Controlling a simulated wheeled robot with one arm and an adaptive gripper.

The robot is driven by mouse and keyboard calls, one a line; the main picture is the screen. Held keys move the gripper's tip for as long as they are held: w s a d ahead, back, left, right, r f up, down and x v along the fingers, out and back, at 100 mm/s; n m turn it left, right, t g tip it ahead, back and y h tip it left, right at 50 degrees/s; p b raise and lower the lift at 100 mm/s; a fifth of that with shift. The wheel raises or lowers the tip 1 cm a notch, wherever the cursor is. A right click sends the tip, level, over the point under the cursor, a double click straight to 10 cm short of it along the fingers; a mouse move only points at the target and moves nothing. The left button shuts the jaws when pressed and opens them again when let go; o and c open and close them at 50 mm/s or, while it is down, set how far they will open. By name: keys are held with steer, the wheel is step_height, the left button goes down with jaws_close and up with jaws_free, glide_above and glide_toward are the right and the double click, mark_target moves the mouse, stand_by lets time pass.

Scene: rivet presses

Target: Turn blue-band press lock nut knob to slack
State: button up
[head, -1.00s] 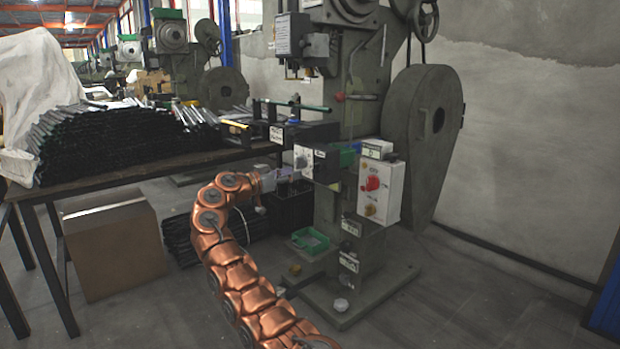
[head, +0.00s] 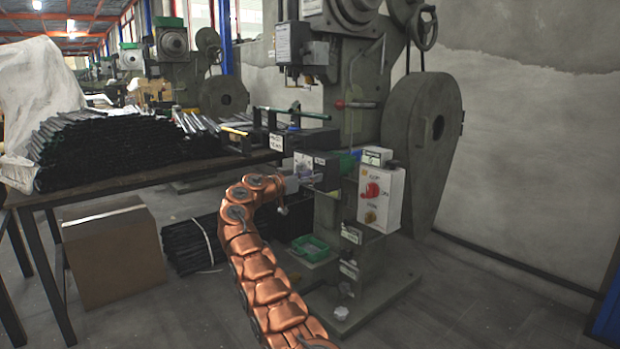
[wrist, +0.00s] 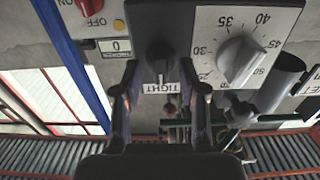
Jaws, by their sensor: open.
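The near press (head: 355,120) stands right of centre in the head view, with a pale dial panel (head: 303,160) on its front. In the wrist view a dark knob (wrist: 160,58) with a light pointer mark sits on a black block. A TIGHT label (wrist: 168,88) is by the pointer end. My gripper (wrist: 160,88) is open, its fingers either side of the knob's lower area; I cannot tell whether they touch it. In the head view my gripper (head: 292,183) is at the dial panel and partly covers it. I cannot make out a blue band on the press.
A numbered dial with a grey knob (wrist: 241,62) is close right of the fingers in the wrist view. A switch box (head: 381,195) with a red switch is right of the panel. A table (head: 120,175) with stacked bars stands left; a green tray (head: 311,248) is below.

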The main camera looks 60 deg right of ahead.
steer(key=shift+c, duration=0.4)
jaws_close()
steer(key=shift+w+n+b, duration=0.1)
steer(key=shift+n+b, duration=0.3)
steer(key=shift+b, duration=0.05)
steer(key=shift+w+n+p, duration=0.15)
steer(key=shift+n+p, duration=4.85)
steer(key=shift+n, duration=3.6)
steer(key=shift+f, duration=0.1)
